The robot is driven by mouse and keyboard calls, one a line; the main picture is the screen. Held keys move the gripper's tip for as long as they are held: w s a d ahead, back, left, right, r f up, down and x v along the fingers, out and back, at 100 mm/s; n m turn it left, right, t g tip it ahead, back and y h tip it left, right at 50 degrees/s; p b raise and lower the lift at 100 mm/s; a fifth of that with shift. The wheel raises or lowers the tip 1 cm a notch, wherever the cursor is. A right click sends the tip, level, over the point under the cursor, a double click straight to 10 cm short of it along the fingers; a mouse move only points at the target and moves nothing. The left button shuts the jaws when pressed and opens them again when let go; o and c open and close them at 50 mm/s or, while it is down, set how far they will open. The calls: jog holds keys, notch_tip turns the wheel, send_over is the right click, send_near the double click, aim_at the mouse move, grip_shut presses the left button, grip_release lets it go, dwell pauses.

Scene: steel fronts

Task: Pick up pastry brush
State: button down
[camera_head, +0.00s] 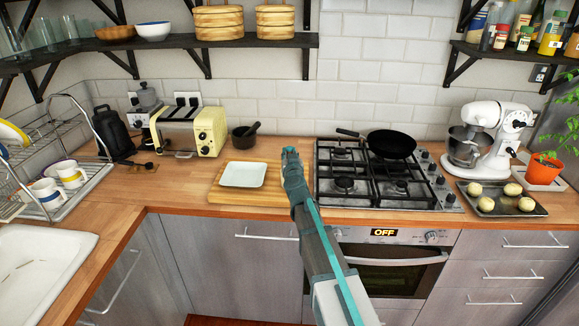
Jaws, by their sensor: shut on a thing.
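My gripper (290,155) is over the right edge of the wooden board (215,197) on the counter, seen from behind along my arm. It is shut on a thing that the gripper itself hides. I cannot make out a pastry brush anywhere in view. A white square plate (243,175) lies on the board, to the left of my gripper.
A gas hob (345,187) with a black pan (391,143) is close on the right. The counter at front left (140,190) is clear. A shelf (150,42) hangs above.

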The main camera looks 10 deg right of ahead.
jog(key=shift+r, duration=0.15)
notch_tip(320, 180, up, 10)
jog(key=p, duration=0.9)
dwell(0.4)
